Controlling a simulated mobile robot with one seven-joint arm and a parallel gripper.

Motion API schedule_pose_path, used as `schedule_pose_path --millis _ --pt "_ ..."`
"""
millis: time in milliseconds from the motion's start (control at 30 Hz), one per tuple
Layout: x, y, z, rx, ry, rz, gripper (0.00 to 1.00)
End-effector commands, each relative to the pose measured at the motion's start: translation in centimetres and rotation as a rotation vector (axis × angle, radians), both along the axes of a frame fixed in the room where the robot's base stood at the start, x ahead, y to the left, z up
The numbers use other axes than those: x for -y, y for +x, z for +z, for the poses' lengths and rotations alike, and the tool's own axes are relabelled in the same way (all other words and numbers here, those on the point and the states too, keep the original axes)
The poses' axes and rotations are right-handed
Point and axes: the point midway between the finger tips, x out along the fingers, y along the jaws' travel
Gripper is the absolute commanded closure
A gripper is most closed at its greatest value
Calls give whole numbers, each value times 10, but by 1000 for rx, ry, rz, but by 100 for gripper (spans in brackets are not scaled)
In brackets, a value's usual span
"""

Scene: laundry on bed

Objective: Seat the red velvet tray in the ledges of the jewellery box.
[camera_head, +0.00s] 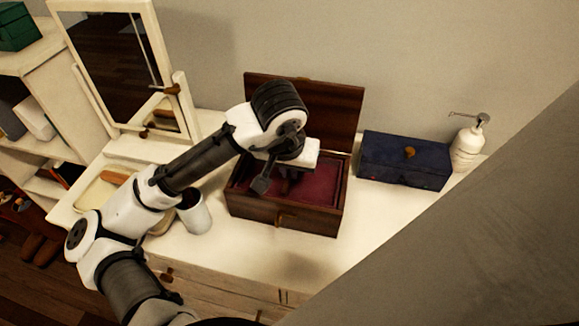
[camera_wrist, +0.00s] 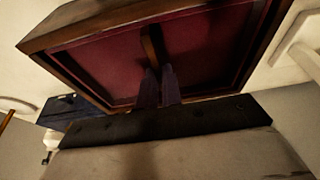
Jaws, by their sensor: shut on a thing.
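The jewellery box (camera_head: 280,213) is dark wood and stands on the white dresser with its lid raised at the back. The red velvet tray (camera_head: 322,193) shows as a deep red surface within the box's walls; it also shows in the wrist view (camera_wrist: 105,70). My gripper (camera_wrist: 158,75) points down at the tray and is shut on its brown middle strip. In the head view my gripper (camera_head: 287,186) is over the box's left-centre, partly hidden by my wrist. I cannot tell whether the tray rests on the ledges, which are hidden.
A navy box (camera_head: 405,162) and a white pump bottle (camera_head: 468,145) stand to the right. A white cup (camera_head: 195,214) and a mirror (camera_head: 112,60) are on the left. The raised lid (camera_head: 335,110) stands behind my gripper. The dresser top in front of the box is clear.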

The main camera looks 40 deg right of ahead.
Motion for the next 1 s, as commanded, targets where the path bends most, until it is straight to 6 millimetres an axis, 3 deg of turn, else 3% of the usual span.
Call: schedule_pose_path --millis 433,467,633,1000 --pt "0 0 -12 0 0 0 100" --pt "0 0 -11 0 0 0 90" --pt "0 0 -11 0 0 0 68" --pt "-1 -1 -5 1 0 0 68"
